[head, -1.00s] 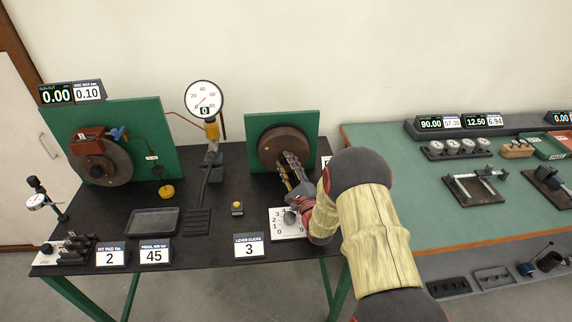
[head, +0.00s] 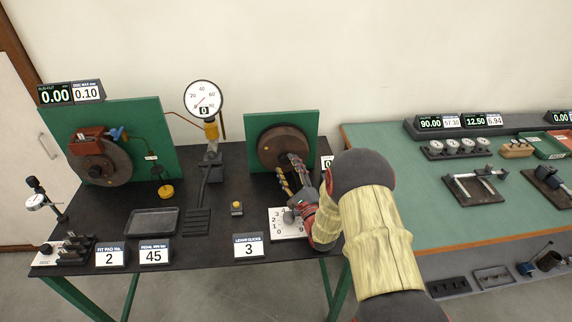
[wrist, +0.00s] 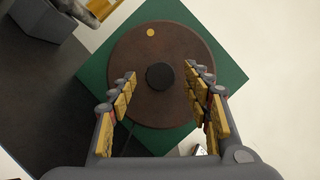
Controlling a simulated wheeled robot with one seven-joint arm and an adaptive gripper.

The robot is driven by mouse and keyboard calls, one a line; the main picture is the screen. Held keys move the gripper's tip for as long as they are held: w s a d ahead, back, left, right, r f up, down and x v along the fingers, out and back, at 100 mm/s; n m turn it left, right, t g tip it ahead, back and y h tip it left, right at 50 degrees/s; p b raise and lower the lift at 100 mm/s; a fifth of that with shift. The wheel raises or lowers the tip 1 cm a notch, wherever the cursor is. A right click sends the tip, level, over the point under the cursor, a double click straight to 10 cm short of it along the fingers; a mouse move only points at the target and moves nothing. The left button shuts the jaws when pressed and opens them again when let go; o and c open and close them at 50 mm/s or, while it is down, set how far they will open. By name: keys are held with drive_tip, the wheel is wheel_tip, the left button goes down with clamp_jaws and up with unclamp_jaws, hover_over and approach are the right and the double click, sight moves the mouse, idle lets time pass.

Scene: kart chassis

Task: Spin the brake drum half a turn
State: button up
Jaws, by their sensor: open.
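The brake drum (head: 285,141) is a brown disc on a green upright panel (head: 252,126) at the middle of the black table. In the wrist view the drum (wrist: 150,100) faces me, with a dark round hub (wrist: 160,76) at its centre and a yellow dot (wrist: 151,32) near its upper rim. My gripper (head: 291,176) is in front of the drum's lower part. In the wrist view my gripper (wrist: 160,88) is open, its fingers either side of the hub with gaps. I cannot tell whether the fingertips touch the drum face.
A white numbered plate with a grey knob (head: 288,217) lies below my gripper. A pedal (head: 198,220) and gauge (head: 204,99) stand to the left. A second panel with a disc and red caliper (head: 92,140) is further left. A green-topped bench (head: 400,200) is on the right.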

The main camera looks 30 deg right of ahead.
drive_tip(key=v, duration=1)
drive_tip(key=shift+r, duration=0.1)
drive_tip(key=shift+a, duration=0.1)
